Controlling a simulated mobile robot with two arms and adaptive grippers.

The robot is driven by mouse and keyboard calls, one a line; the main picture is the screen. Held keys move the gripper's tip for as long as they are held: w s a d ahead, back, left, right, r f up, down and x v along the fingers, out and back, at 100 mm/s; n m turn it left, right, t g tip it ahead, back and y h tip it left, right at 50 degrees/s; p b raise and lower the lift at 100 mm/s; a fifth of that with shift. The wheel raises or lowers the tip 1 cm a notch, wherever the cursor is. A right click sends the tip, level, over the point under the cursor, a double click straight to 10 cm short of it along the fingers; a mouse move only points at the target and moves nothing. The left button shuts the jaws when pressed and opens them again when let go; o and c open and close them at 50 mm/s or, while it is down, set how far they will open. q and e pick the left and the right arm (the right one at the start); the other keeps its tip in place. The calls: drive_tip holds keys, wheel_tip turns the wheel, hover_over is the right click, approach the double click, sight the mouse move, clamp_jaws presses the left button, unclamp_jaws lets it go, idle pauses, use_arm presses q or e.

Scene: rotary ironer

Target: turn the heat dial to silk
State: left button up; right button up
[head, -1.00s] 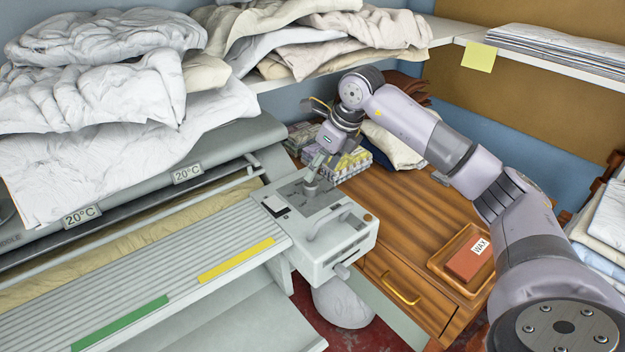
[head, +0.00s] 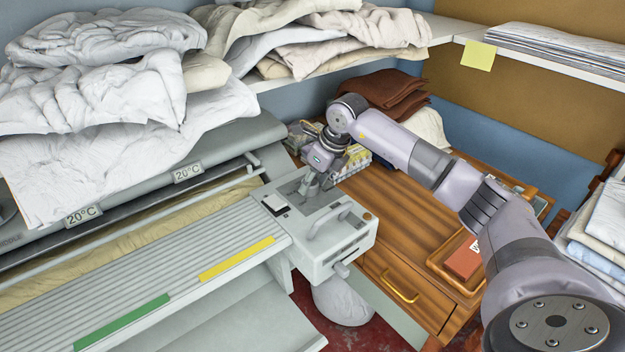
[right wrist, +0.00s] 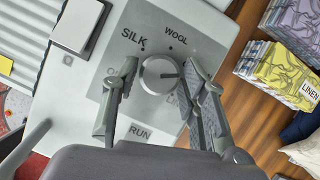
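The heat dial (right wrist: 155,90) is a round grey knob on the ironer's control panel (right wrist: 100,88). Its dark pointer line points right in the right wrist view. The label SILK (right wrist: 133,37) is at the dial's upper left and WOOL (right wrist: 176,34) above it. Another label at its right is mostly hidden by a finger. My right gripper (right wrist: 160,72) is open, with one finger on each side of the dial; narrow gaps seem to show. In the head view my right gripper (head: 311,188) is low over the panel and hides the dial. My left gripper is not in view.
RUN (right wrist: 140,132) is printed below the dial. Fabric-patterned packs (right wrist: 272,73) lie on the wooden cabinet at the right. Linen piles (head: 100,80) rest above the ironer.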

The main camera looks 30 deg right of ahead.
drive_tip(key=c, duration=0.7)
drive_tip(key=shift+m, duration=0.4)
drive_tip(key=shift+c, duration=0.2)
drive_tip(key=m+h, duration=0.2)
drive_tip(key=m, duration=0.2)
drive_tip(key=shift+a+m, duration=0.15)
drive_tip(key=shift+m, duration=0.15)
drive_tip(key=m+h+b, duration=0.1)
drive_tip(key=m, duration=0.2)
drive_tip(key=m+h, duration=0.1)
drive_tip(key=m, duration=0.2)
drive_tip(key=shift+a+g+b, duration=0.1)
drive_tip(key=shift+g+b, duration=0.2)
drive_tip(key=shift+b, duration=0.05)
drive_tip(key=shift+m, duration=0.4)
drive_tip(key=o, duration=1.2)
drive_tip(key=shift+h, duration=0.3)
drive_tip(key=shift+c, duration=0.2)
